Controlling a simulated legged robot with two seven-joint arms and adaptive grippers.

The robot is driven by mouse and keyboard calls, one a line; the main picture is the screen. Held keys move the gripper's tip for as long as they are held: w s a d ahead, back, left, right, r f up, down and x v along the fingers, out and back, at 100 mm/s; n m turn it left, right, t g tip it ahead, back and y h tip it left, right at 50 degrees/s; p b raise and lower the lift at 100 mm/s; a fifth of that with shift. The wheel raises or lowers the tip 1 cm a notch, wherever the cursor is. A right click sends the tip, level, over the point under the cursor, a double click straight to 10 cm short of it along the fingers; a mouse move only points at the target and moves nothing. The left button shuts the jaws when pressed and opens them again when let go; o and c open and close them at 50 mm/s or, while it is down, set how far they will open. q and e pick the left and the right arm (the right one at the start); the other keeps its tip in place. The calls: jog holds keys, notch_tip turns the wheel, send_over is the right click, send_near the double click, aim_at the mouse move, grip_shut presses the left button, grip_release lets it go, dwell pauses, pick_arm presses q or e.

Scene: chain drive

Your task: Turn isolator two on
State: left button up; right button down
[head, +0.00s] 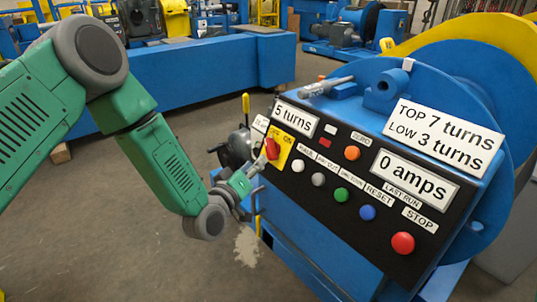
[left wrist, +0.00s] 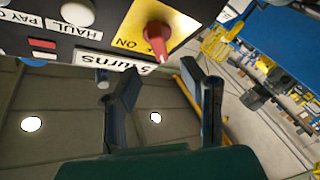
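A red rotary knob (head: 272,149) sits on a yellow plate (head: 285,140) at the left end of the black control panel. The word ON is legible on the plate, which also shows in the left wrist view (left wrist: 133,22). I cannot read which isolator this is. My left gripper (head: 256,170) is just left of and below the knob in the head view. In the left wrist view its fingers (left wrist: 160,78) are spread and empty, with the red knob (left wrist: 157,38) just beyond the gap between the tips. Contact with the knob is not visible. My right gripper is out of view.
The panel (head: 330,190) carries several coloured buttons, including a red STOP button (head: 402,243), and white signs such as "5 turns" (head: 295,118) and "0 amps" (head: 414,180). A blue drum machine (head: 480,90) stands behind. Open floor lies to the panel's left.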

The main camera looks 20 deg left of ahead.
aim_at(267, 151)
pick_arm(q)
jog(key=w, duration=0.2)
jog(key=w+d+b, duration=0.1)
jog(key=w, duration=0.2)
jog(key=w+b, duration=0.1)
jog(key=w, duration=0.2)
jog(key=shift+d, duration=0.25)
jog(key=shift+c, duration=0.4)
jog(key=shift+f, duration=0.1)
grip_shut()
